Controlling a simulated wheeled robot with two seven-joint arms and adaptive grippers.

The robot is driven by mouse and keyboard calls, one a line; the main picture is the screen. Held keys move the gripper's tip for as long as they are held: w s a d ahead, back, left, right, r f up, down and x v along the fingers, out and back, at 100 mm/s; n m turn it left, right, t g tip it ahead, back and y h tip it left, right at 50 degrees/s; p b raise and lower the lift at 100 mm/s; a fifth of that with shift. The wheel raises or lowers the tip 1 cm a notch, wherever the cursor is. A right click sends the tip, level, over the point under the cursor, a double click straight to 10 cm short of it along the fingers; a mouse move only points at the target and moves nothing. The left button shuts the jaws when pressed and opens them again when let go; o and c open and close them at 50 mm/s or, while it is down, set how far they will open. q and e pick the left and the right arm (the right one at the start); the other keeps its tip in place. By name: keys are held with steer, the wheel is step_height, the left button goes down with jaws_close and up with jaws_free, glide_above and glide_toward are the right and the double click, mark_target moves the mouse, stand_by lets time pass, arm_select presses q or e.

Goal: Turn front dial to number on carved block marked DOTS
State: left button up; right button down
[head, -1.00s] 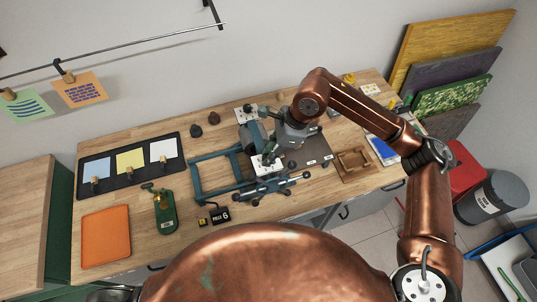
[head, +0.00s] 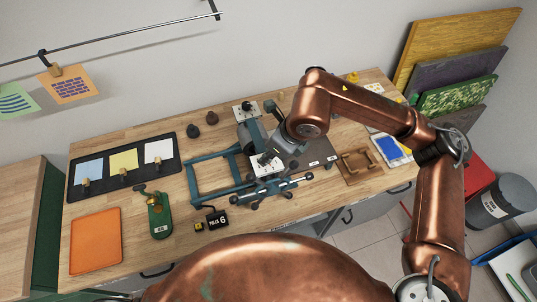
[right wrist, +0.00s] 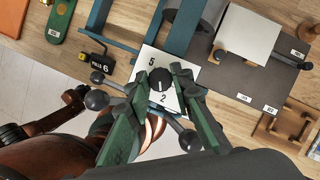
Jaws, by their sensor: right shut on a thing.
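The front dial (right wrist: 160,78) is a black knob on a white plate (right wrist: 147,62) with the digits 5 and 2 showing; its other digits are hidden. In the head view the white plate (head: 262,168) sits at the front of the blue-grey press. My right gripper (right wrist: 161,72) has its green fingers on either side of the knob, shut on it; in the head view the right gripper (head: 272,154) is partly hidden by its own wrist. No carved block marked DOTS can be made out; labels on the small pieces are too small to read. My left gripper is not in view.
A green tool (head: 158,215), an orange pad (head: 96,241) and a black tray of cards (head: 71,192) lie further left. A wooden tray (head: 347,175) and a dark mat (right wrist: 232,75) lie right.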

stand_by(0.3)
steer(key=c, duration=1.7)
jaws_free()
steer(key=v, duration=1.2)
steer(key=shift+a, duration=0.15)
